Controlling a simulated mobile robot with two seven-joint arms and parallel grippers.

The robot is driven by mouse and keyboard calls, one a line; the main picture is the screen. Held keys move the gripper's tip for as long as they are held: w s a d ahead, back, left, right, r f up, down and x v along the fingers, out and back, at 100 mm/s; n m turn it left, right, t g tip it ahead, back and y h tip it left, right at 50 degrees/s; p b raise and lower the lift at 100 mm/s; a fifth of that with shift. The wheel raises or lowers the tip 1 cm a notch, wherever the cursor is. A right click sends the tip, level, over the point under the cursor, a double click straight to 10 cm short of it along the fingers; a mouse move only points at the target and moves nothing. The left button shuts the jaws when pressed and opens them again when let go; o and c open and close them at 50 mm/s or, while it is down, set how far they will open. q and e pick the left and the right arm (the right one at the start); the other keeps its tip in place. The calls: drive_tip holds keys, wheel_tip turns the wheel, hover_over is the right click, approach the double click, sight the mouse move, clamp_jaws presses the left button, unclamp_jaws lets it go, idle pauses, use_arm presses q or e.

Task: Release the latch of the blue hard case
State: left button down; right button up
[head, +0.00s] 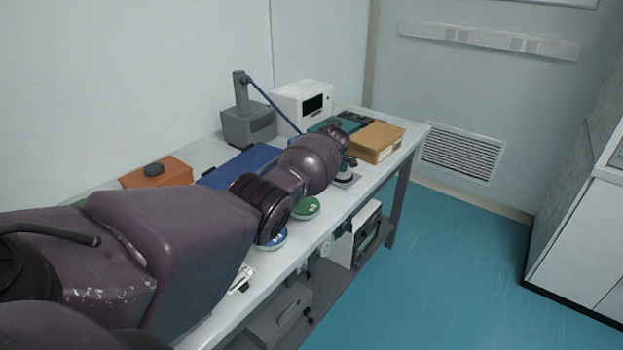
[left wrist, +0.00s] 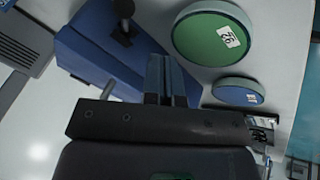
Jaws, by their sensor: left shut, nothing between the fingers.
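The blue hard case (head: 240,166) lies on the table beyond my left arm, which covers part of it. In the left wrist view, the blue case (left wrist: 88,48) fills the upper left. A dark knob-like part (left wrist: 123,28) shows against it; I cannot tell whether it is the latch. My left gripper (left wrist: 166,62) is shut and empty, its fingertips pointing toward the case's edge beside the green disc. I cannot tell whether they touch the case. In the head view my left fingers are hidden behind the arm. My right gripper is not in view.
A green disc (head: 306,208) and a blue-rimmed disc (head: 272,241) lie near the table's front edge. An orange box (head: 158,172) is at the left of the case, a grey stand (head: 248,124) behind, a cardboard-brown box (head: 377,142) at the right. Open floor (head: 450,270) lies in front.

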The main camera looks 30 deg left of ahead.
use_arm(q)
drive_tip(key=v, duration=0.8)
drive_tip(key=shift+w+p, duration=0.2)
drive_tip(key=shift+p, duration=0.25)
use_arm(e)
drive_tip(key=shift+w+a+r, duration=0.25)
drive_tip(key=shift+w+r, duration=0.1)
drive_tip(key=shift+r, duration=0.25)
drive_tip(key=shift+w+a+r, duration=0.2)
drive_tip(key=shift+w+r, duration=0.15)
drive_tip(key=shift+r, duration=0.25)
use_arm(q)
drive_tip(key=shift+r, duration=0.1)
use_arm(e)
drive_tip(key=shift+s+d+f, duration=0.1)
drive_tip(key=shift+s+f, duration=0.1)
